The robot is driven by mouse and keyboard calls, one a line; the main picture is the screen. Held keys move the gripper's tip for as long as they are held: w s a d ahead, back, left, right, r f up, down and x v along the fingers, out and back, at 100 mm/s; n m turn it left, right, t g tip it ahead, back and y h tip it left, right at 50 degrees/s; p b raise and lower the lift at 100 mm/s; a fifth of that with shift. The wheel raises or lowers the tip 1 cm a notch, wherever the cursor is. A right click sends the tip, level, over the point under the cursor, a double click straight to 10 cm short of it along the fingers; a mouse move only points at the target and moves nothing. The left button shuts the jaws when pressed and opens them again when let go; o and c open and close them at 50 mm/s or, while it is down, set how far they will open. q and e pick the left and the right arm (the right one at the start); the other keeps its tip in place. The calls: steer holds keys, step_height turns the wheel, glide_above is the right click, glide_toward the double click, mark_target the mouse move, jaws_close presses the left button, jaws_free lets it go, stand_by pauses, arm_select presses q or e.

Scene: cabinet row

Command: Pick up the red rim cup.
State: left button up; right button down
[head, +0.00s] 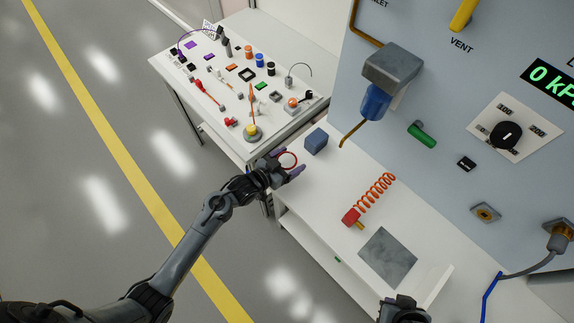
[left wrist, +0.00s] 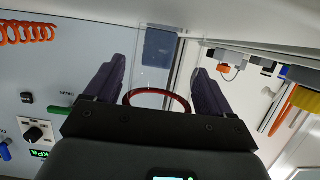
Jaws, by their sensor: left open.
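The red rim cup (head: 289,154) is a clear cup with a red ring at its mouth, near the left edge of the white counter. In the left wrist view its red rim (left wrist: 158,91) lies between the two dark purple fingers, with visible gaps on both sides. My left gripper (head: 286,163) is open around the cup; its fingers also show in the left wrist view (left wrist: 158,78). The clear walls of the cup are hard to make out. A dark part of my right arm (head: 404,309) shows at the bottom edge; its fingers cannot be made out.
A blue block (head: 316,141) stands just beyond the cup. A red coiled hose (head: 373,199) and a grey plate (head: 388,257) lie farther right on the counter. A blue-bodied fitting (head: 376,102) hangs from the panel. A side table (head: 176,67) holds many small parts.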

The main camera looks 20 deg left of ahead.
arm_select(q)
steer(key=shift+w+d+f, duration=0.15)
steer(key=shift+w, duration=0.25)
steer(key=c, duration=1.1)
steer(key=shift+o, duration=0.2)
